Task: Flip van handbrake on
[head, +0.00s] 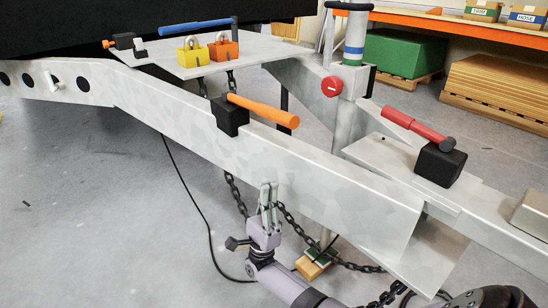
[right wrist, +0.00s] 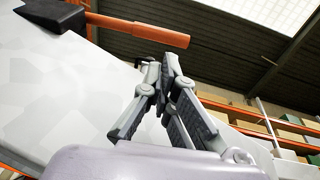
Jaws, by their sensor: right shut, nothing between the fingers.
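Three levers on black blocks could be the handbrake; no label tells which. The orange lever (head: 265,110) lies nearly level, slanting down to the right from its black block (head: 230,117) on the near beam. The red lever (head: 417,127) sits on the right part of the chassis, the blue lever (head: 195,26) at the back left. My right gripper (head: 268,186) is shut and empty, pointing up in front of the near beam, below the orange lever and apart from it. In the right wrist view, the orange lever (right wrist: 140,30) shows above the fingertips (right wrist: 165,62). My left gripper is not in view.
The grey chassis beam (head: 330,180) runs across behind my right gripper. Chains (head: 236,195) hang below it. A post with a red knob (head: 332,86) stands behind. Yellow (head: 193,57) and orange (head: 224,50) padlocks stand on the back plate.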

